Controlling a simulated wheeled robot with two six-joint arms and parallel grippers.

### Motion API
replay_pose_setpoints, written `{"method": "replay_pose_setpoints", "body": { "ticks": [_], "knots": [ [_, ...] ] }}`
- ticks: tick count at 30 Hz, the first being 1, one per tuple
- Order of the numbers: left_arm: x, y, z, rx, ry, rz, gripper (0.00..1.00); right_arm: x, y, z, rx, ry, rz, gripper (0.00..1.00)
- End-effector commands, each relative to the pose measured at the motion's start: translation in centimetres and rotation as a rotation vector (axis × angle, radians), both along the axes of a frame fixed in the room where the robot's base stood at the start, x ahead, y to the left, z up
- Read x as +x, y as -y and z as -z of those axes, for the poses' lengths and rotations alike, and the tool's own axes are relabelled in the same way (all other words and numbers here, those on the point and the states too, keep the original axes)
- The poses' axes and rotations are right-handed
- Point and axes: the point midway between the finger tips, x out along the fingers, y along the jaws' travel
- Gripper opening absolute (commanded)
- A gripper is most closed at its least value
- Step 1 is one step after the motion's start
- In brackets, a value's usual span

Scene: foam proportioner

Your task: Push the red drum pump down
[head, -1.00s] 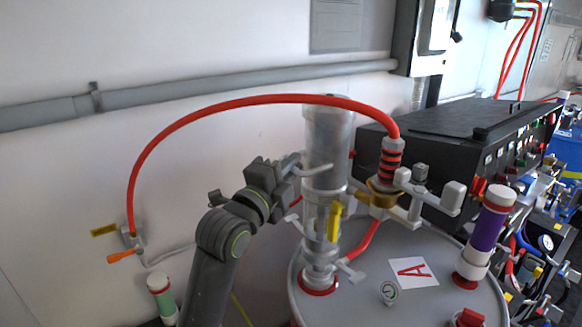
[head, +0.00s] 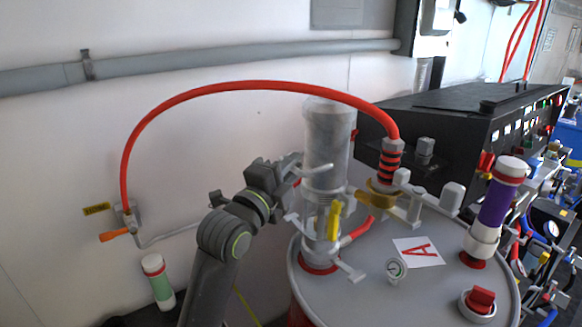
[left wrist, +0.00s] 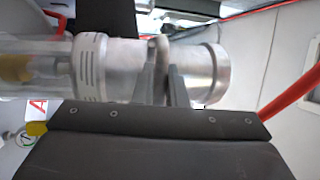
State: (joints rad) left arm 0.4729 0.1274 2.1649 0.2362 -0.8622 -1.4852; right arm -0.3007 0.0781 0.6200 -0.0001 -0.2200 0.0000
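The drum pump is a silver cylinder (head: 328,135) above a clear lower tube, standing upright on the grey lid (head: 360,280) of the drum. A red ring circles its foot. My left gripper (head: 292,163) is at the pump's left side, beside a short grey bar handle (head: 313,168). In the left wrist view the cylinder (left wrist: 200,75) lies across the picture. The two dark fingers (left wrist: 164,85) sit close on either side of the metal handle (left wrist: 161,45) and appear shut on it; the exact contact is partly hidden. My right gripper is out of view.
A red hose (head: 250,85) arches from the wall valve (head: 130,222) over to a fitting on the drum. A gauge (head: 396,268), a red knob (head: 481,299) and a purple-banded cylinder (head: 496,205) stand on the lid. A black control box (head: 450,125) is behind.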

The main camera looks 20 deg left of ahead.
Motion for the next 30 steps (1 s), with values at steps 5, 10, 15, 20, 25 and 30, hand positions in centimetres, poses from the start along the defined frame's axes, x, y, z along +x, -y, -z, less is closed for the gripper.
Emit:
{"method": "replay_pose_setpoints", "body": {
  "ticks": [5,10,15,20,25,30],
  "knots": [
    [0.1,-0.1,0.9,0.001,-0.024,-0.001,0.33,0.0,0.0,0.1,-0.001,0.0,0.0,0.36],
    [0.1,-0.1,0.7,0.001,-0.018,0.0,0.33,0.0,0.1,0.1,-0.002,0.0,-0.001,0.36],
    [-0.2,-0.1,0.7,0.001,-0.014,-0.001,0.33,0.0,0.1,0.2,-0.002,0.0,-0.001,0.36],
    [-1.8,-0.6,1.0,0.001,-0.012,-0.001,0.33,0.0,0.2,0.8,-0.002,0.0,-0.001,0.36],
    [-4.9,-1.4,1.7,0.003,-0.013,-0.002,0.33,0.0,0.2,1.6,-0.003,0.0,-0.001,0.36],
    [-8.3,-2.4,2.3,0.006,-0.014,-0.002,0.33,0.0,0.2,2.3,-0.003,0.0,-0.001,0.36]
  ]
}}
